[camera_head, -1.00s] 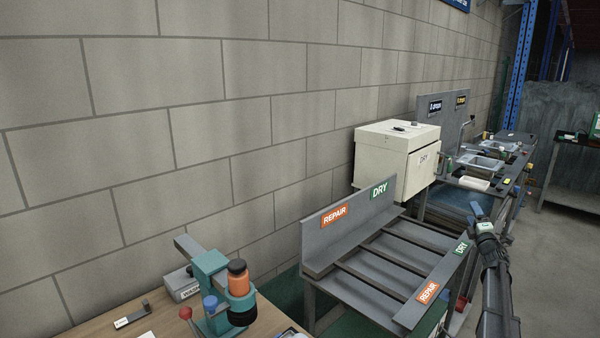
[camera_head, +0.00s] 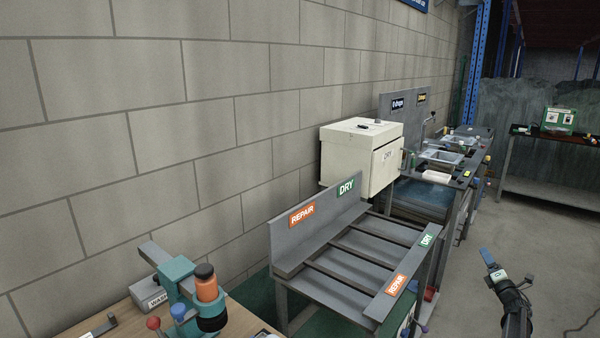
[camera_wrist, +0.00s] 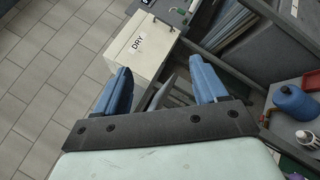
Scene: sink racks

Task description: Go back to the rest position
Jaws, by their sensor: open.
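My gripper (camera_head: 490,262) is at the lower right of the head view, out over the open floor to the right of the grey rack. In the wrist view its two blue fingers (camera_wrist: 160,92) are spread apart with nothing between them. The cream DRY box (camera_wrist: 142,48) shows beyond the fingers there. In the head view my arm reaches up from the bottom edge, clear of the rack and the benches.
The grey rack (camera_head: 352,262) with REPAIR and DRY labels stands in the middle. Behind it are the cream DRY box (camera_head: 358,160) and the sink bench (camera_head: 440,160). A wooden bench (camera_head: 245,325) with a teal device (camera_head: 180,280) is at lower left. Floor at right is clear.

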